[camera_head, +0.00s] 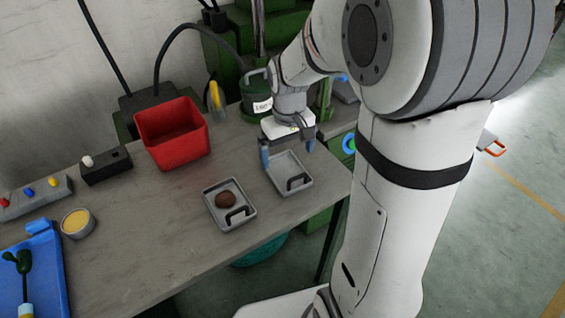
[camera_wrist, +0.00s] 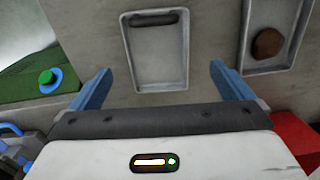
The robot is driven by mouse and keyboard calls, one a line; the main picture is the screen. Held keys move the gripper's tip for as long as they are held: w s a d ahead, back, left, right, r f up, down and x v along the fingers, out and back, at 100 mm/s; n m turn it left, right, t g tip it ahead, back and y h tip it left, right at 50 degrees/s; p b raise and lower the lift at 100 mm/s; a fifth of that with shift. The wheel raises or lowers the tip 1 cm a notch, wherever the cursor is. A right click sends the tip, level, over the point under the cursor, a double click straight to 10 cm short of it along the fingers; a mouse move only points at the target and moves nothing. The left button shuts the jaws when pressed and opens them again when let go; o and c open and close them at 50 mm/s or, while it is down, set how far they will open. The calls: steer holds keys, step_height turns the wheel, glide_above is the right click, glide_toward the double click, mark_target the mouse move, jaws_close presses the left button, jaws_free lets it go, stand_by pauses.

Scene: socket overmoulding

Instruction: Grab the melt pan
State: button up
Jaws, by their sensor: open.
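Two shallow grey pans with dark handles are on the bench; I cannot tell which is the melt pan. The empty pan (camera_head: 296,163) is on the right in the head view and at the top middle in the wrist view (camera_wrist: 160,70). The other pan (camera_head: 213,212) holds a brown lump (camera_head: 226,199) and is at the upper right in the wrist view (camera_wrist: 284,67). My gripper (camera_head: 288,151) is open and empty above the rear part of the empty pan. Its blue fingers (camera_wrist: 160,74) are spread wider than that pan, whose handle is at the far end from them.
A red bin (camera_head: 172,134) stands left of my gripper, with a dark green pot (camera_head: 255,97) behind. A small yellow-filled cup (camera_head: 76,222), a button box (camera_head: 36,198) and a blue tray (camera_head: 52,262) are at the left. Bare bench lies left of the pans.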

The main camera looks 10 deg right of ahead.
mark_target(288, 176)
steer(key=f, duration=0.7)
steer(key=shift+w+d+f, duration=0.1)
steer(key=shift+w+f, duration=0.1)
steer(key=shift+w, duration=0.05)
steer(key=c, duration=1)
steer(key=shift+o, duration=0.2)
